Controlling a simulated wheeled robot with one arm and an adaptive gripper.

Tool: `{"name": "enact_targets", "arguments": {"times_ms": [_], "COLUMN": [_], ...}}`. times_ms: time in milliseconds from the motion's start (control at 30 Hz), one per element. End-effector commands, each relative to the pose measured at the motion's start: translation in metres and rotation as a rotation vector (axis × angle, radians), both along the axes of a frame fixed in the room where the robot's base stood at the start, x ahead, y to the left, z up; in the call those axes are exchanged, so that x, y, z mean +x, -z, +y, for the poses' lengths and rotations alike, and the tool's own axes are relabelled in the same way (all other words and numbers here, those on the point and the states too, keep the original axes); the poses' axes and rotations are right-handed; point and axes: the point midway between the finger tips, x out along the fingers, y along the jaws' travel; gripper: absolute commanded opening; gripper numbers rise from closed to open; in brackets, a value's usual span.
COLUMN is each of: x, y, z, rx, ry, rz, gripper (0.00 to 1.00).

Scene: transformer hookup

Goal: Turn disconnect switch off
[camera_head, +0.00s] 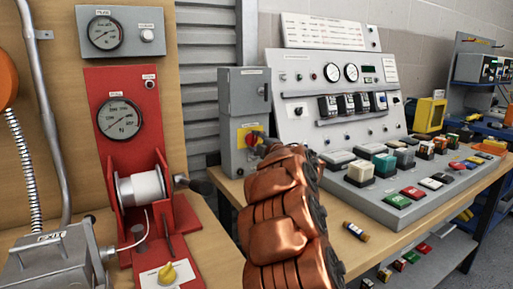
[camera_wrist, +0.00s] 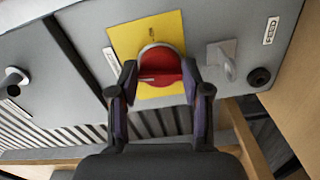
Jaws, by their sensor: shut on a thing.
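The disconnect switch is a grey box (camera_head: 245,93) standing at the left end of the bench in the head view. Its red rotary knob (camera_head: 252,138) sits on a yellow plate (camera_head: 241,132) on the box's front. In the wrist view the red knob (camera_wrist: 162,63) and yellow plate (camera_wrist: 124,38) are close ahead. My gripper (camera_wrist: 160,82) is shut on the knob, one dark finger at each side. The knob's ridge lies across between the fingers. In the head view my copper-coloured arm hides most of the gripper.
A grey sloped control panel (camera_head: 300,118) with gauges and several coloured blocks stands to the right. A red gauge stand (camera_head: 92,82) with a white spool (camera_head: 142,187) is at the left. A small cylinder (camera_head: 355,232) lies near the bench's front edge. A metal latch (camera_wrist: 222,60) is beside the knob.

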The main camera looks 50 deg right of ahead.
Motion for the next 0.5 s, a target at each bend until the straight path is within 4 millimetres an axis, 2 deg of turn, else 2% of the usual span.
{"name": "enact_targets", "arguments": {"times_ms": [200, 500], "x": [0.0005, 0.0012], "y": [0.0001, -0.0006], "z": [0.0007, 0.0014], "rx": [-0.116, -0.187], "ry": [-0.003, -0.004], "rz": [0.035, 0.059], "gripper": [0.13, 0.13]}}
